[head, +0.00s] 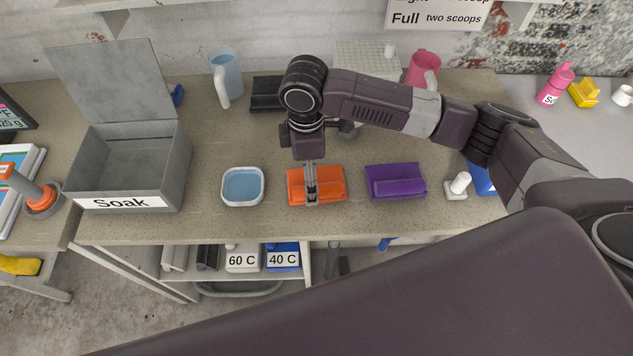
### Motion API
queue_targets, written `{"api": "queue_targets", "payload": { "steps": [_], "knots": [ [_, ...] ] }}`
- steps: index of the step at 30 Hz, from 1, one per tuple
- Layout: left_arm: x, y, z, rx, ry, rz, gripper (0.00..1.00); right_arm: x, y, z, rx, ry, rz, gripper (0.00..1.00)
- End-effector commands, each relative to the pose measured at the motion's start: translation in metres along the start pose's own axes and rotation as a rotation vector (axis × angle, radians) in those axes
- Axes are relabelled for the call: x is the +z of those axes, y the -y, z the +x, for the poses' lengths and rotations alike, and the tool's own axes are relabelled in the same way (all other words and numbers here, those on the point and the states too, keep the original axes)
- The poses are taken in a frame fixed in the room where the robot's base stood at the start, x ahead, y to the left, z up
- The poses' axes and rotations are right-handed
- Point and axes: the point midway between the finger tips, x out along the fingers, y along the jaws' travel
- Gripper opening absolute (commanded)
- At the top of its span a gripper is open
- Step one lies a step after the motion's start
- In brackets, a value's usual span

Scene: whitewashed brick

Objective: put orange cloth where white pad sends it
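The folded orange cloth (333,186) lies on the worktop in the middle of the head view. My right gripper (311,198) points down directly over it, with the fingers overlapping the cloth's middle. I cannot tell whether the fingers grip it or are parted. I cannot tell for certain which thing is the white pad. A white piece labelled "60 C" (243,259) and a blue piece labelled "40 C" (283,258) are on the shelf below the front edge. A grey box labelled "Soak" (118,174) stands open-lidded at the left and looks empty. My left gripper is not in view.
A dish with blue contents (242,186) lies left of the cloth and a folded purple cloth (396,182) lies right of it. A small white piece with a knob (457,187) stands further right.

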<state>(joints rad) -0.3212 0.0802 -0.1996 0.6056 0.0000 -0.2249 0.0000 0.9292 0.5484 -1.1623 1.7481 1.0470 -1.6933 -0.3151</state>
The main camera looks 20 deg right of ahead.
Motion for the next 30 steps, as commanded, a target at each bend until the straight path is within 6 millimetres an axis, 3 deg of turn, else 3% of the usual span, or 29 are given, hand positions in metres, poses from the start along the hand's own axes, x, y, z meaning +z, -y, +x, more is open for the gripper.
{"api": "queue_targets", "payload": {
  "steps": [3,11,15,27,30],
  "knots": [
    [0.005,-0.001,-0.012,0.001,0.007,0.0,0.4,0.004,0.003,0.017,-0.004,0.003,0.002,0.93],
    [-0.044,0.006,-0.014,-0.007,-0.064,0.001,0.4,0.003,0.002,0.037,0.001,0.0,0.001,0.93],
    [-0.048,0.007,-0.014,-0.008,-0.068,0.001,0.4,0.002,0.002,0.037,0.001,0.0,0.0,0.93],
    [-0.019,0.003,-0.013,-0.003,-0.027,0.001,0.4,0.002,0.002,0.036,0.002,0.0,0.001,0.5],
    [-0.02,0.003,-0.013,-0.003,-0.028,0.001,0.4,0.002,0.002,0.036,0.002,0.0,0.001,0.47]
  ]
}}
